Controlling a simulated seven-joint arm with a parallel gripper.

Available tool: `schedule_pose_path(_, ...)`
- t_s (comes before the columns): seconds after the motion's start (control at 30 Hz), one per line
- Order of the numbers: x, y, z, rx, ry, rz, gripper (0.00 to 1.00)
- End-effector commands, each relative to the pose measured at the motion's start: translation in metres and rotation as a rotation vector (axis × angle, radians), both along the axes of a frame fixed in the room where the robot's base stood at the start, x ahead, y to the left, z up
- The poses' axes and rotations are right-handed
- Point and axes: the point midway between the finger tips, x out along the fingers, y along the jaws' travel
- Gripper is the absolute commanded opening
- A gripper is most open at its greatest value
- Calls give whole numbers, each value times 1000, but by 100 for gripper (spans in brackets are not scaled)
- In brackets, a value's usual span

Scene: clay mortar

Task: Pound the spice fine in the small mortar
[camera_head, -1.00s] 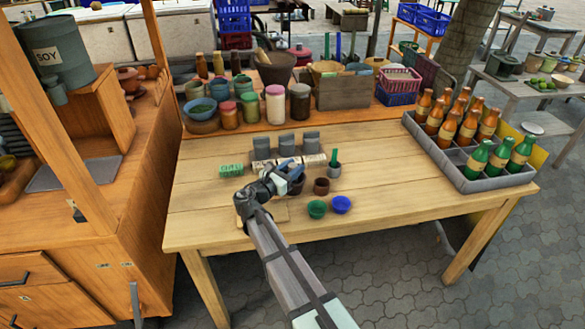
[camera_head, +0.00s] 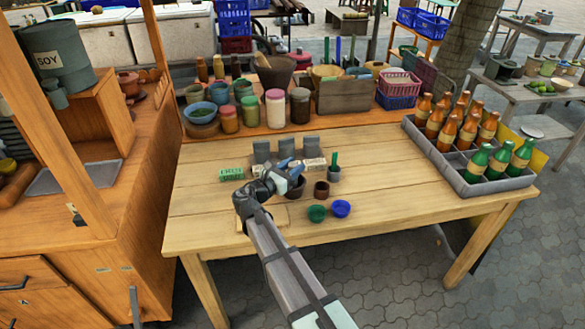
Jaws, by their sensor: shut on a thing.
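My gripper (camera_head: 290,171), with bluish fingers, is over the middle of the wooden table, pointing away from the camera. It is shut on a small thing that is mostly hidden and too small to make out. A small dark bowl, which looks like the mortar (camera_head: 297,190), stands right below and beside the fingers, partly covered by them. I cannot tell whether the held thing touches the bowl. Any spice inside is not visible. A small brown cup (camera_head: 321,189) stands just right of the bowl.
A grey cup with a green-handled tool (camera_head: 334,171) stands behind right. A green bowl (camera_head: 317,213) and a blue bowl (camera_head: 341,208) stand in front.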

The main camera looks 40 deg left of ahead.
Motion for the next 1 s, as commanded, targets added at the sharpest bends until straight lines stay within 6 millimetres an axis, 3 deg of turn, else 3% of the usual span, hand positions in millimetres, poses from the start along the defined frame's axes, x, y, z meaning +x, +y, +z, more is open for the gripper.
schedule_pose_path(1.0, 0, 0, -20, 0, 0, 0, 7)
